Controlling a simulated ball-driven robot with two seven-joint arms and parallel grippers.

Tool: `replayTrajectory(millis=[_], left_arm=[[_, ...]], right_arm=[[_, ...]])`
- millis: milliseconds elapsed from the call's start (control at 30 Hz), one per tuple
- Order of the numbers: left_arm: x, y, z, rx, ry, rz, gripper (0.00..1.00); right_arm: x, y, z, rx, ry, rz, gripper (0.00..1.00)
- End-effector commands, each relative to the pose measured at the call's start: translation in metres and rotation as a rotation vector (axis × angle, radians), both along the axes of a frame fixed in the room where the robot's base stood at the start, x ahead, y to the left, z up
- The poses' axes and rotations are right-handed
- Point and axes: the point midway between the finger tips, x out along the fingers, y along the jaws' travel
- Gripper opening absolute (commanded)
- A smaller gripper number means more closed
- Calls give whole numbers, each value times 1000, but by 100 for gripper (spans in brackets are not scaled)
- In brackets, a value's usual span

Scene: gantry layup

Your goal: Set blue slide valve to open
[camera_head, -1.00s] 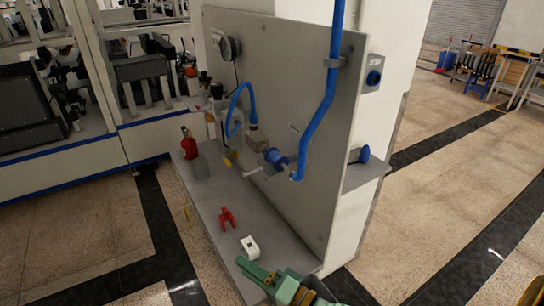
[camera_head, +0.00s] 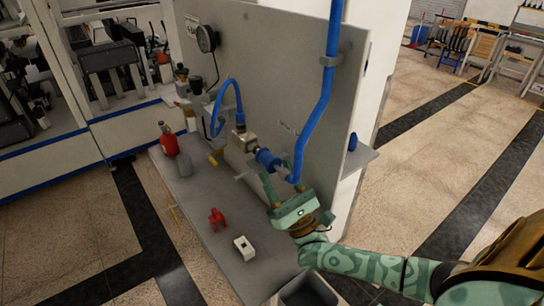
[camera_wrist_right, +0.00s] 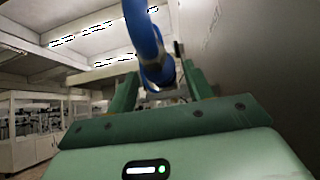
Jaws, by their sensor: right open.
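The blue slide valve (camera_head: 267,158) is a short blue cylinder between a metal fitting (camera_head: 243,139) and the blue pipe (camera_head: 327,95) on the upright grey panel (camera_head: 285,75). A pale lever (camera_head: 243,176) shows beside it. My right gripper (camera_head: 280,178) is open, with its two green fingers pointing up just below the valve and the pipe's lower end. In the right wrist view, blue piping (camera_wrist_right: 146,38) with a collar rises ahead of and between the open fingers (camera_wrist_right: 160,84); I cannot tell whether they touch it. My left gripper is not in view.
The grey bench shelf (camera_head: 190,200) holds a red bottle (camera_head: 168,140), a red clip (camera_head: 217,219) and a white block (camera_head: 244,247). A blue hose (camera_head: 217,105) loops left of the valve. A dark grey bin (camera_head: 307,290) is at the front.

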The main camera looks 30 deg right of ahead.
Motion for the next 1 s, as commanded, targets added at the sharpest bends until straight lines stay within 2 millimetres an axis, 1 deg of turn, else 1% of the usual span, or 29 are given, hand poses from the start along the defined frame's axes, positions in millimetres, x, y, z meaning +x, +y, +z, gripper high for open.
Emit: replayTrajectory(millis=[33, 200, 333, 567, 600, 667, 700, 733, 767, 833, 933, 1000], left_arm=[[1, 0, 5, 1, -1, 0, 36], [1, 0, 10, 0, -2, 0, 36], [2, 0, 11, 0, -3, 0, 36], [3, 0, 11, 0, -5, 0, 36], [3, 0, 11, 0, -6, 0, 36], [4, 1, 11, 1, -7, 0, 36], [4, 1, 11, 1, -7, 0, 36], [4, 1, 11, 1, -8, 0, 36], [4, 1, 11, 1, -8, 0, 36], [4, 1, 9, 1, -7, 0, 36], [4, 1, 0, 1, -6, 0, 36], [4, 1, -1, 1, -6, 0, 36]], right_arm=[[7, 1, 10, 0, -2, -1, 51], [22, 2, 23, 0, -1, -1, 51], [26, 2, 26, -1, 1, -1, 51], [26, 2, 25, -1, 1, -1, 51], [26, 2, 25, -1, 1, -1, 40], [26, 2, 25, -1, 1, -1, 23], [26, 2, 25, -1, 1, -1, 12], [26, 2, 25, -1, 1, -1, 4], [26, 2, 25, -1, 1, -1, 0], [27, 2, 25, -1, 0, -1, 0], [36, 3, 23, -1, -1, 0, 0], [39, 3, 24, -1, -1, -1, 0]])
